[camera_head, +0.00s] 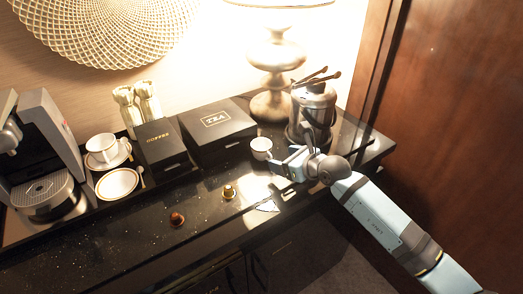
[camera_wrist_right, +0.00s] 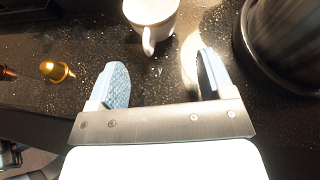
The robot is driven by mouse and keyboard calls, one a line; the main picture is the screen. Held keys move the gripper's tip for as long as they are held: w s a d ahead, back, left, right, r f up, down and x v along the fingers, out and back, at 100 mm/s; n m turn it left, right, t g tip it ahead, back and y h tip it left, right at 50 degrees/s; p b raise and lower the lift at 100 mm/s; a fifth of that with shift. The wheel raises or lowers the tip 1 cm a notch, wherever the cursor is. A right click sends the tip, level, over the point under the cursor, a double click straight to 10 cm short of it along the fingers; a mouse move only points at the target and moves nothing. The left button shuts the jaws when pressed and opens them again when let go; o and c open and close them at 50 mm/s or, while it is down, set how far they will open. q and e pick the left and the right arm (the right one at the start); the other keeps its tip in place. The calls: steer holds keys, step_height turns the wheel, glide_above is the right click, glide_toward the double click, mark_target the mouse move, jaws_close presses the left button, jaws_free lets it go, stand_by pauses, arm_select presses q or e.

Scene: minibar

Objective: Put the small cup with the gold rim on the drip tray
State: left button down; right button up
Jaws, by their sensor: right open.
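A small white cup (camera_head: 261,148) stands upright on the black counter, left of the ice bucket. It also shows in the right wrist view (camera_wrist_right: 152,14), cut by the top edge, with its handle pointing toward my gripper; a gold rim cannot be made out. My right gripper (camera_head: 281,167) is open and empty, close in front of the cup; its two pale blue fingers show in the right wrist view (camera_wrist_right: 160,80), with the handle ahead of the gap. The drip tray (camera_head: 42,190) is on the coffee machine (camera_head: 50,135) at the far left. My left gripper is not in view.
A white cup on a saucer (camera_head: 106,152) and a white plate (camera_head: 117,184) sit by the machine. Coffee (camera_head: 160,143) and tea (camera_head: 217,133) boxes stand behind. Two capsules (camera_head: 177,219) (camera_head: 229,192) lie in front. An ice bucket (camera_head: 314,108) stands right.

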mark_target(267, 157)
steer(key=x, duration=0.5)
steer(key=shift+s+a+f, duration=0.25)
steer(key=shift+c, duration=0.4)
jaws_close()
